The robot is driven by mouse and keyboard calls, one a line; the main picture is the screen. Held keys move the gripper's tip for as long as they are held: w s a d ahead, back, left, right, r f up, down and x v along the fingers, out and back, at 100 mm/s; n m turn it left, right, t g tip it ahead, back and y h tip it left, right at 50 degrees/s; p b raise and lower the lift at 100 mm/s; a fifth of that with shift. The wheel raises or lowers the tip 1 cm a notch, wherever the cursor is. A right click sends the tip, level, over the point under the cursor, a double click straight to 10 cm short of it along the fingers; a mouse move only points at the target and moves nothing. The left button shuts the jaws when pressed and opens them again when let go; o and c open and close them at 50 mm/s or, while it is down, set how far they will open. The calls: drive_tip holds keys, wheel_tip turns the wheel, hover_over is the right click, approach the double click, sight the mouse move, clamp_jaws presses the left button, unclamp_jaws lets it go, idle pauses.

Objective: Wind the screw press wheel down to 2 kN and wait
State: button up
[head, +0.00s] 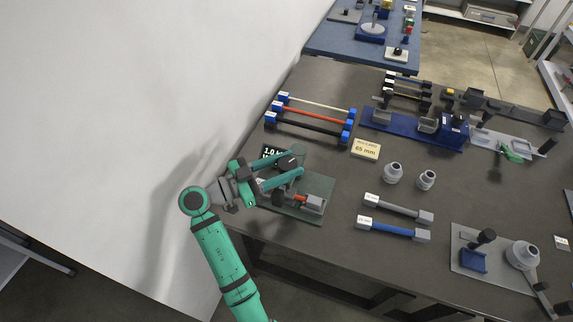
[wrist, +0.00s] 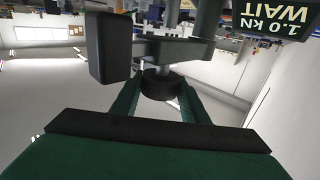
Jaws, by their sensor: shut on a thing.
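The screw press stands on a green base plate (head: 323,187) at the table's left edge, partly hidden by my arm. A red piece (head: 300,198) sits low on the press.
A card reading 65 mm (head: 366,149) lies right of the press. Cable samples with blue ends (head: 310,116) lie behind. Two grey round fittings (head: 393,173) and two more samples (head: 398,207) are to the right. A white wall (head: 130,90) is close on the left.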

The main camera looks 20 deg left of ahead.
sight(279, 169)
drive_tip(key=o, duration=1.1)
drive_tip(key=shift+v, duration=3.8)
